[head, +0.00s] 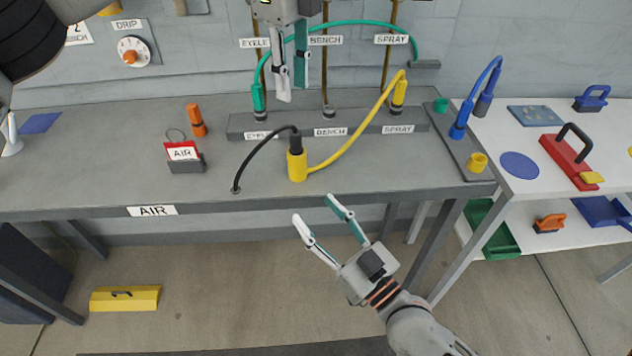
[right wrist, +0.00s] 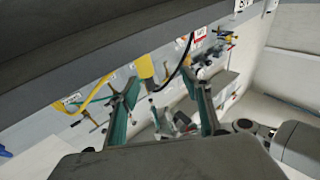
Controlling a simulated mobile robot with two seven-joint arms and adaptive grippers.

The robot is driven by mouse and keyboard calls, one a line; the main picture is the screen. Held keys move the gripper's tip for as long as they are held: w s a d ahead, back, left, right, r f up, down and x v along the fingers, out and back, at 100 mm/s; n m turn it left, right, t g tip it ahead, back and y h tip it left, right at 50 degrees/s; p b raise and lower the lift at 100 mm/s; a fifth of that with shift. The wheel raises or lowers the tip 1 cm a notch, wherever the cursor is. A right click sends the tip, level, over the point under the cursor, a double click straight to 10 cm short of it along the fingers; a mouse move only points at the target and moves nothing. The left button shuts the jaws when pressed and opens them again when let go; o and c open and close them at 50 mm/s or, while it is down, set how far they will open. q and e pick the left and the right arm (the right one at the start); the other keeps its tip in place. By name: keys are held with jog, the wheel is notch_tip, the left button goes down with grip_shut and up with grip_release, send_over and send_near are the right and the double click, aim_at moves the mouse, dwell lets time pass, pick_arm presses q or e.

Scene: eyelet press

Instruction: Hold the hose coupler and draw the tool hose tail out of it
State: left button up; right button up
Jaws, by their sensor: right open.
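The yellow hose coupler (head: 297,168) stands upright near the front of the grey bench in the head view. The black tool hose tail (head: 295,144) sits in its top, and its thin black hose arcs left down to a hole in the bench. A yellow hose (head: 350,145) runs from the coupler to the SPRAY post. My left gripper (head: 292,93) hangs above and behind the coupler, fingers apart and empty. My right gripper (head: 314,207) is open and empty, just in front of the bench edge below the coupler. The coupler also appears in the right wrist view (right wrist: 146,68).
A rail (head: 290,126) with EYELET, BENCH and SPRAY labels lies behind the coupler. A green hose (head: 335,24) arches behind my left gripper. Left stand an orange cylinder (head: 196,120) and an AIR tag holder (head: 185,160). Blue hose ends (head: 460,125) stand at right.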

aim_at(302, 167)
notch_tip(302, 167, up, 8)
jog(key=w+a+m+t, duration=0.1)
jog(key=w+t, duration=0.1)
jog(key=w, duration=0.1)
jog(key=w+f+g+h, duration=0.1)
jog(key=w+f+h, duration=0.1)
jog(key=f, duration=0.1)
jog(key=w+f+g+h, duration=0.1)
jog(key=f, duration=0.1)
jog(key=shift+w+d+f+g, duration=0.1)
jog(key=shift+w+d+g, duration=0.1)
jog(key=shift+d+g, duration=0.15)
jog(key=shift+w+a, duration=0.1)
jog(key=shift+w, duration=0.15)
jog(key=shift+x, duration=3.6)
